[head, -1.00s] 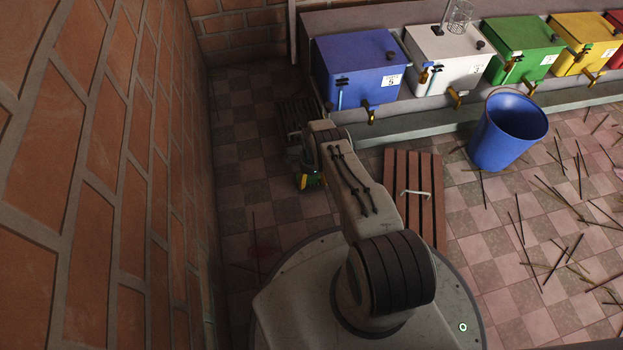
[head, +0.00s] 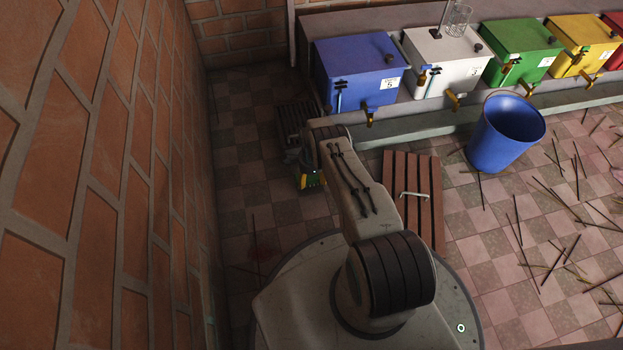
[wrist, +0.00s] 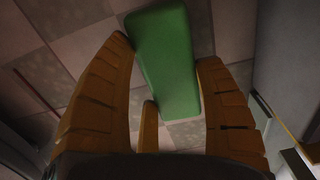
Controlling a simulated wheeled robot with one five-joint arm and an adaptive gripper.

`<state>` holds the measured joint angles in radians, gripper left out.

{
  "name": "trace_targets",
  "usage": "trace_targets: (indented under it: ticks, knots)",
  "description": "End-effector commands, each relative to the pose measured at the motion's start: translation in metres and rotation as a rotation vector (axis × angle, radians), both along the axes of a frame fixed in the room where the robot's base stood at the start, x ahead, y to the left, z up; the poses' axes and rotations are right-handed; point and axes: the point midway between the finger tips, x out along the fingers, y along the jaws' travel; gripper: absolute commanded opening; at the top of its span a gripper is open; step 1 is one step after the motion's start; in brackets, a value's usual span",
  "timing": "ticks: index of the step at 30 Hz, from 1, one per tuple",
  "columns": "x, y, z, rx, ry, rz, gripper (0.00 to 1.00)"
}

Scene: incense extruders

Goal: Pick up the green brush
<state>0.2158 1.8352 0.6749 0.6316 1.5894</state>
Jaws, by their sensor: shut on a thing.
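The green brush (wrist: 163,55) shows in the wrist view as a long green block with rounded edges, between the yellow-brown fingers of my gripper (wrist: 165,62). The fingers are shut on it, one on either side. Its lower end reaches down between the fingers. In the head view my gripper (head: 311,179) is low over the tiled floor, left of the slatted wooden lid. I cannot tell the exact gap between brush and floor.
A brick wall (head: 90,170) runs along the left. A slatted wooden lid (head: 425,225) and a dark slatted piece (head: 292,118) lie on the floor. A blue bucket (head: 505,135) stands at right. Coloured boxes, including a blue one (head: 360,75), line the back ledge. Sticks litter the right floor.

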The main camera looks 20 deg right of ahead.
Motion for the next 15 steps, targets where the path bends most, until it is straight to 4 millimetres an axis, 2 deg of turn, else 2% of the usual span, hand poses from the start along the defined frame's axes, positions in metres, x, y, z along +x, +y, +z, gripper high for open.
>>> trace_targets:
  ticks: [1,5,15]
  knots:
    - [0.001,0.000,0.011,0.000,-0.001,0.000,0.29]
    - [0.001,0.000,0.033,0.000,-0.001,0.000,0.29]
    - [-0.016,-0.057,0.062,0.000,-0.001,-0.005,0.29]
